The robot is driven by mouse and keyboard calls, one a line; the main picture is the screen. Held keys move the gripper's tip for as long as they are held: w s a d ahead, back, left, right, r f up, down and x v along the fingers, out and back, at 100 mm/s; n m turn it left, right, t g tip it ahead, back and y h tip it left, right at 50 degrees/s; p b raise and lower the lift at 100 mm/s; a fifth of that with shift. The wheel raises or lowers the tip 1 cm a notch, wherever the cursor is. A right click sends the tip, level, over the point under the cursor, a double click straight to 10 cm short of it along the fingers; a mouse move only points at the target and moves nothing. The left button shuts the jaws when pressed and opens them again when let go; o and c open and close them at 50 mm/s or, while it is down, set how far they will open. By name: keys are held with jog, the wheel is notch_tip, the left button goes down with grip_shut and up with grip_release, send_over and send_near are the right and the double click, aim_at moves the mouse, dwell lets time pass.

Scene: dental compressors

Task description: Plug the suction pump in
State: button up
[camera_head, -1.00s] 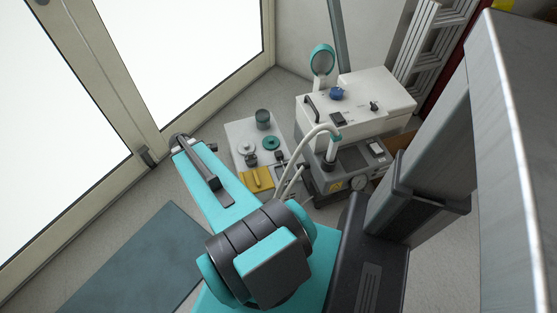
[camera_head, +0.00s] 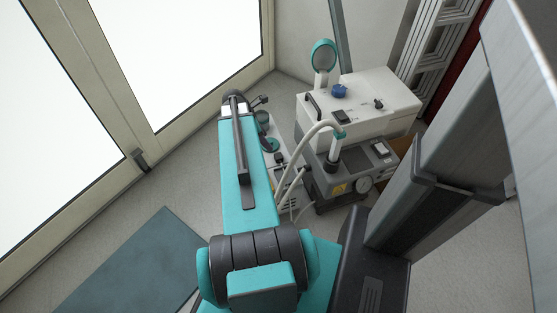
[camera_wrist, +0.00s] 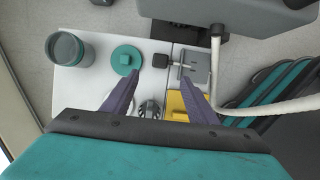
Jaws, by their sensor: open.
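A small black block (camera_wrist: 160,61) lies near the fingertips, beside a grey plate (camera_wrist: 197,62) with a metal rod. I cannot tell whether it is a plug. A silver ribbed part (camera_wrist: 150,109) shows between the fingers. No socket can be made out clearly.
The board also holds a grey-teal jar (camera_wrist: 66,50), a teal disc (camera_wrist: 126,59) and a yellow block (camera_wrist: 177,104). The white hose (camera_wrist: 270,108) crosses the right side. A glass door (camera_head: 60,130) stands left; a mat (camera_head: 130,265) lies on open floor.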

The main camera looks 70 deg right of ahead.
jog(key=b, duration=0.2)
send_over(278, 156)
jog(key=w+a, duration=0.2)
jog(key=shift+d+f, duration=0.15)
jog(key=shift+f, duration=1.85)
jog(key=shift+d+f, duration=0.1)
jog(key=shift+f, duration=1.85)
jog(key=shift+b+x, duration=0.95)
jog(key=shift+x, duration=1.7)
jog(key=shift+s, duration=0.1)
jog(key=c, duration=1.1)
jog(key=shift+r, duration=0.1)
